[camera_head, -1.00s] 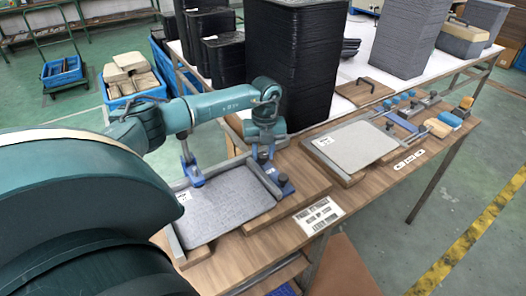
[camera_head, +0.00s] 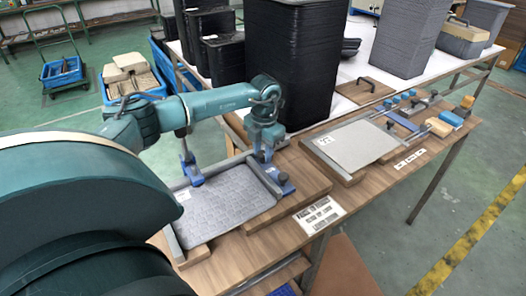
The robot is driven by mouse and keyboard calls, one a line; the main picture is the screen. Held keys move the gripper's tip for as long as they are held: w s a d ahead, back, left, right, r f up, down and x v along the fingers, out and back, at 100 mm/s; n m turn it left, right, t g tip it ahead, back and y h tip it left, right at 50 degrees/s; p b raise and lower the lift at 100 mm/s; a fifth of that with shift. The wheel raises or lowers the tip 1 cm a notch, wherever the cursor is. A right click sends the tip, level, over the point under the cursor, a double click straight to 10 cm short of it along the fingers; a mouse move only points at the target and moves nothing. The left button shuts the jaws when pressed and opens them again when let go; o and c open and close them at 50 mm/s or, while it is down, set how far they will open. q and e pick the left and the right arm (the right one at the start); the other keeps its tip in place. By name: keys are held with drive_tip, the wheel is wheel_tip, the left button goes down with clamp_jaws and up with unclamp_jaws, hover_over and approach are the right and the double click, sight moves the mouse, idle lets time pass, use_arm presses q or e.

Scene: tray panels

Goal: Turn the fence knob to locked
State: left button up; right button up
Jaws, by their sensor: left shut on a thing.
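My left gripper (camera_head: 264,157) reaches down over the back right corner of the near grey tray panel (camera_head: 225,200). It is shut on the fence knob, which is mostly hidden by the fingers, so its exact angle cannot be told. The dark fence bar (camera_head: 268,182) runs along the right side of the panel. My right gripper is not in view.
A second light panel (camera_head: 355,148) lies on a board to the right, with blue and wooden pieces beyond it. Tall black tray stacks (camera_head: 292,65) stand close behind my gripper. A printed label (camera_head: 319,215) lies at the table's front edge.

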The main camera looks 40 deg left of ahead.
sight(263, 155)
use_arm(q)
drive_tip(key=m, duration=0.3)
drive_tip(key=shift+m, duration=0.3)
drive_tip(key=shift+m+b, duration=0.3)
drive_tip(key=shift+m, duration=0.2)
drive_tip(key=o, duration=1)
drive_tip(key=shift+c, duration=0.2)
drive_tip(key=shift+r, duration=0.1)
wheel_tip(263, 155, up, 13)
drive_tip(key=shift+s+d+b, duration=0.15)
drive_tip(key=shift+d+b, duration=0.05)
drive_tip(key=shift+b, duration=0.1)
